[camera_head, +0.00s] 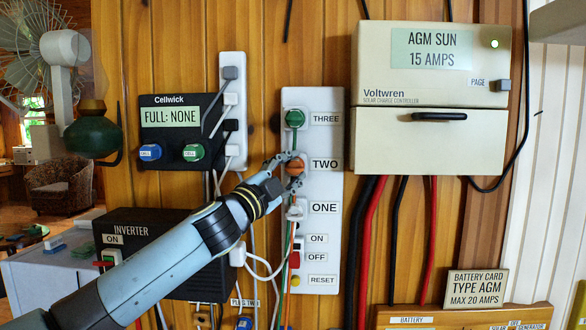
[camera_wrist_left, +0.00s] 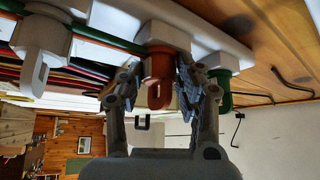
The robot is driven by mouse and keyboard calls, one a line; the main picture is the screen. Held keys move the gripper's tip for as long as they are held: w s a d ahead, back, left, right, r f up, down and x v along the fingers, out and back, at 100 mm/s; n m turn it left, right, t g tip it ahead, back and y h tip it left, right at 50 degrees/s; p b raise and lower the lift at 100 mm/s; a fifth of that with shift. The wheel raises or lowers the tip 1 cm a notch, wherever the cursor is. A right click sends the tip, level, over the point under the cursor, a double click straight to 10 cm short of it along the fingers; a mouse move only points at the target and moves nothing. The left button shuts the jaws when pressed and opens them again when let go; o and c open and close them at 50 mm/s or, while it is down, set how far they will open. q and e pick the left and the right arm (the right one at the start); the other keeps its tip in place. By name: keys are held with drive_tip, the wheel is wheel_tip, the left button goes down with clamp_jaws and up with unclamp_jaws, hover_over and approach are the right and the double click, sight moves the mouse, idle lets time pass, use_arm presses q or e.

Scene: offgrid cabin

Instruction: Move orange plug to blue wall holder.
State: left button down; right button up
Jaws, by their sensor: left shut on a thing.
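The orange plug (camera_head: 294,168) sits at the outlet labelled TWO on the white power strip (camera_head: 322,262). My left gripper (camera_head: 287,163) is shut on the orange plug. In the left wrist view the orange plug (camera_wrist_left: 158,68) stands between the two fingers (camera_wrist_left: 158,92), its base against the white strip. An orange cord runs down from it. A blue piece (camera_head: 245,323) shows at the bottom edge, below a label that seems to read PLUG TWO; it looks like the blue wall holder and is partly cut off. My right gripper is not in view.
A green plug (camera_head: 294,118) is close above at THREE, a white plug (camera_head: 295,211) below at ONE. A red switch (camera_head: 294,258) is lower. The inverter (camera_head: 150,235) and Cellwick box (camera_head: 190,120) are left, the charge controller (camera_head: 430,65) right. Loose cords hang beside the strip.

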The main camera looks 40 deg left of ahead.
sight(296, 169)
use_arm(q)
drive_tip(key=shift+s+d, duration=0.4)
drive_tip(key=shift+s, duration=0.2)
idle(0.3)
drive_tip(key=shift+s+d, duration=0.35)
drive_tip(key=shift+s, duration=0.2)
drive_tip(key=shift+s+d, duration=0.35)
drive_tip(key=shift+s, duration=0.2)
